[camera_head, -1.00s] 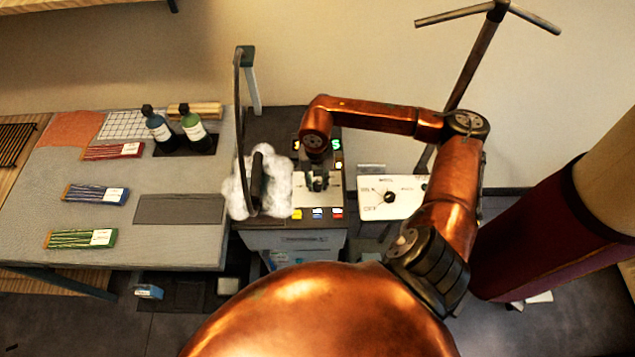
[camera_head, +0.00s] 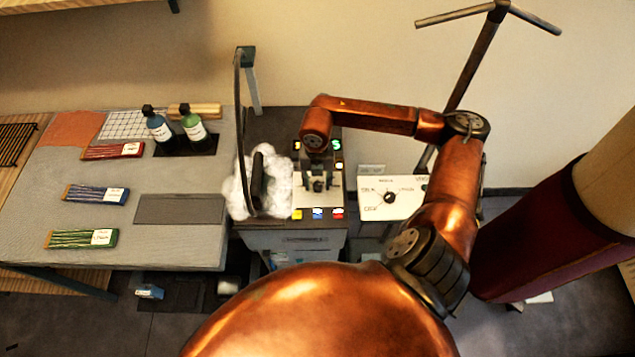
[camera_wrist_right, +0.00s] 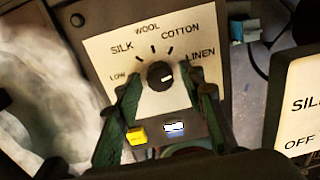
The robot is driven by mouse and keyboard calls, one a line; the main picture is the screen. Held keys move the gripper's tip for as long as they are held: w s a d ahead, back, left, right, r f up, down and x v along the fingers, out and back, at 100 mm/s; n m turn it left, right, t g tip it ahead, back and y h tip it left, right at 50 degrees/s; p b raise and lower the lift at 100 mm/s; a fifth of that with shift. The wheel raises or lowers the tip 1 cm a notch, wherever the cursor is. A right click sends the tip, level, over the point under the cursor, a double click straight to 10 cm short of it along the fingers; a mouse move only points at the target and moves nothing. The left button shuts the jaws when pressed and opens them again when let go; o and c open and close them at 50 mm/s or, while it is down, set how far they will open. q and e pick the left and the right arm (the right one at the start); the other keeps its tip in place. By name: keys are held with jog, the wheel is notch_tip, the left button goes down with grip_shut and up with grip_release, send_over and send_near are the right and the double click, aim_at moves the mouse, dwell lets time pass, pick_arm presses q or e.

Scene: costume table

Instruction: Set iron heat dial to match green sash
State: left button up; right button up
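The green sash (camera_head: 82,239) lies as a flat bundle at the left table's front, with a white label too small to read. A black round dial (camera_wrist_right: 160,75) sits on a pale plate marked LOW, SILK, WOOL, COTTON and LINEN in the right wrist view. A light mark shows on the dial's right side, roughly on the LINEN side. My right gripper (camera_wrist_right: 165,110) is open, its green fingers on either side of the dial; I cannot tell whether they touch it. It also shows above the plate in the head view (camera_head: 318,184). My left gripper is not in view.
A dark upright iron (camera_head: 258,178) stands in white steam left of the plate. Yellow, blue and red buttons (camera_head: 318,214) line its front. A second dial panel (camera_head: 405,207) is at right. Red (camera_head: 112,151) and blue (camera_head: 96,194) bundles and two bottles (camera_head: 194,128) are on the left table.

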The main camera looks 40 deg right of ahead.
aim_at(317, 185)
notch_tip(317, 185, up, 12)
dwell(0.7)
dwell(0.5)
